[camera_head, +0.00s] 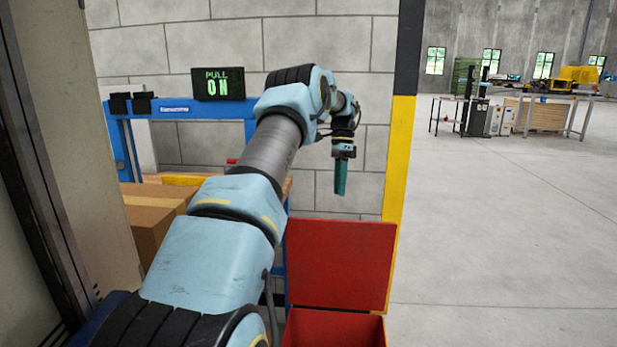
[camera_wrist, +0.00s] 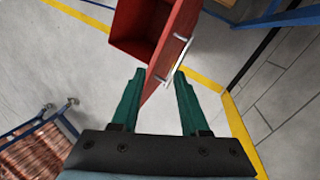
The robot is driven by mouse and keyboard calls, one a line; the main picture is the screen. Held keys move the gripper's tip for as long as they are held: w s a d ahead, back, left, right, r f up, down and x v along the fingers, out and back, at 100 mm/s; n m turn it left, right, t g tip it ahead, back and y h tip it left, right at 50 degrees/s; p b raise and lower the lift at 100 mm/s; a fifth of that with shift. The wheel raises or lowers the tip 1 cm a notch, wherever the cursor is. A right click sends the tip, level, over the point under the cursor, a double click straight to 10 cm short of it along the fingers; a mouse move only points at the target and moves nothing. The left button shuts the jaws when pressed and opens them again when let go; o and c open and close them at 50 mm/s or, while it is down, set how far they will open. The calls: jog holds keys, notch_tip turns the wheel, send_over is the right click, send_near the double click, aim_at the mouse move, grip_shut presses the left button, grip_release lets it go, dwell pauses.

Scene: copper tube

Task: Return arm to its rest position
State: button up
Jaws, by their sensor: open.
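My arm reaches forward across the middle of the head view, and its wrist is bent so that my gripper (camera_head: 341,180) points down in front of the grey block wall. In the wrist view my gripper (camera_wrist: 158,90) shows two green fingers spread apart with nothing held between them. A red box (camera_wrist: 150,28) with a raised lid and a metal handle lies beyond the fingers. One lid corner shows between the fingertips in that view, but the gap in depth cannot be told. Copper-coloured tubes (camera_wrist: 35,155) lie on a blue-framed rack at the lower left.
The red box's upright lid (camera_head: 340,262) stands below my gripper in the head view. A yellow-and-black post (camera_head: 400,150) borders open floor (camera_head: 490,240) at the right.

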jog(key=s+a+n+t, duration=0.1)
jog(key=s+a+n, duration=0.4)
jog(key=s, duration=0.5)
jog(key=s+a+n+t, duration=0.2)
jog(key=s+a+n, duration=0.2)
jog(key=s, duration=0.7)
jog(key=s+a+n+t, duration=0.2)
jog(key=s+a+n, duration=0.3)
jog(key=s, duration=0.6)
jog(key=shift+a+f+n+h, duration=0.3)
jog(key=shift+a+f+h, duration=0.1)
jog(key=shift+a, duration=0.75)
jog(key=shift+w, duration=0.1)
